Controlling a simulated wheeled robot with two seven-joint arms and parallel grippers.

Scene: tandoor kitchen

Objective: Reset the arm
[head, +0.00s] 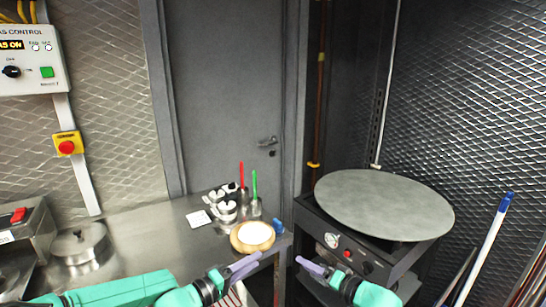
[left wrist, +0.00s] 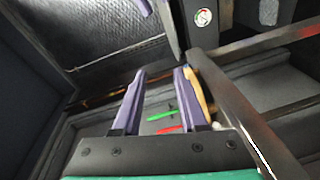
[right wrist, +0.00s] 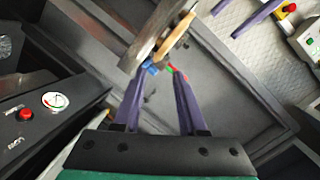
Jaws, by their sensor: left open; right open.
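My left gripper (head: 246,268) is at the lower middle of the head view, in front of the steel counter's right end. It is open and empty; its two purple fingers (left wrist: 155,98) stand apart in the left wrist view. My right gripper (head: 312,266) is to its right, in front of the griddle stand. It is open and empty; its purple fingers (right wrist: 158,100) are spread in the right wrist view. The two grippers are apart, and both arms come in low in the head view.
The steel counter (head: 140,240) holds a lidded pot (head: 80,245), a round wooden board (head: 238,246) with a pale top, small containers (head: 222,208), and red (head: 241,175) and green (head: 254,184) handled tools. A large round griddle (head: 385,203) stands right. A blue-tipped white pole (head: 490,240) leans at far right.

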